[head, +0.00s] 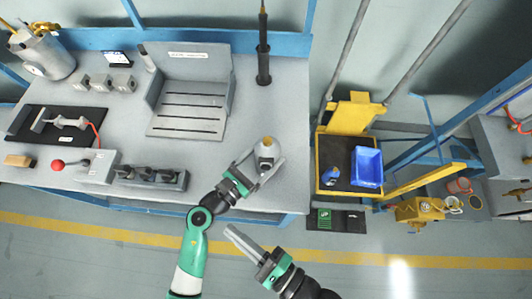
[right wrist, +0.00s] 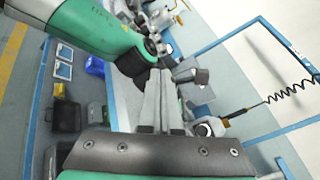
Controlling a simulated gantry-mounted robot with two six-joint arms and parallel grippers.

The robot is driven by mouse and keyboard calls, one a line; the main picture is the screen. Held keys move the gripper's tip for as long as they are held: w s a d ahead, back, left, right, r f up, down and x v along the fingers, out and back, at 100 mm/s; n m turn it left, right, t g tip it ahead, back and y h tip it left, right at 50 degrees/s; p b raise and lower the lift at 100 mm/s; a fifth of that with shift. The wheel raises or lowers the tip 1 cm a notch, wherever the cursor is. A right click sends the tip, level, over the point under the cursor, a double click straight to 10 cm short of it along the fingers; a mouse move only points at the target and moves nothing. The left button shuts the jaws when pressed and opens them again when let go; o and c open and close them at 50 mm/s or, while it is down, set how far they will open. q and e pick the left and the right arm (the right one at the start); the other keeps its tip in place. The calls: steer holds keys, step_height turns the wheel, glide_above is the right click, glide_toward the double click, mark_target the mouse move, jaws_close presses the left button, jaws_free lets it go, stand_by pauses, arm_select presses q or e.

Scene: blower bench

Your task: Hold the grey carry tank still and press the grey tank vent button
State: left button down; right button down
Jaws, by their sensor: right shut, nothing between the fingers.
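The grey carry tank (head: 266,153) stands near the front right of the bench in the head view, with an orange cap on top. A small dark mark shows on its near side; I cannot tell if this is the vent button. My left gripper (head: 266,167) reaches in from the front left, with its fingers on both sides of the tank and seemingly against it. My right gripper (head: 228,229) is shut and empty, in front of the bench edge, apart from the tank and pointing up and left. Its closed fingers (right wrist: 163,72) show in the right wrist view.
The bench (head: 225,170) holds a slotted grey fixture (head: 190,112), a black tool post (head: 263,65) and a row of dark fittings (head: 150,177). A yellow cart (head: 350,115) with a blue bin (head: 367,166) stands to the right. My left arm lies left of the right gripper.

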arm_select(q)
steer(key=shift+f, duration=0.2)
arm_select(e)
steer(key=w+d+m+t+h, duration=0.1)
steer(key=w+d, duration=0.2)
steer(key=w, duration=0.3)
steer(key=w+d+f+m+t+h, duration=0.1)
steer(key=w+d, duration=0.3)
steer(key=w, duration=0.2)
steer(key=shift+w+m+h, duration=0.25)
steer(key=shift+m+h, duration=0.05)
steer(key=shift+h, duration=0.1)
stand_by(1.4)
steer(key=shift+w+f, duration=0.1)
steer(key=shift+w, duration=0.3)
steer(key=shift+s, duration=0.45)
steer(key=s, duration=0.6)
steer(key=shift+a, duration=0.25)
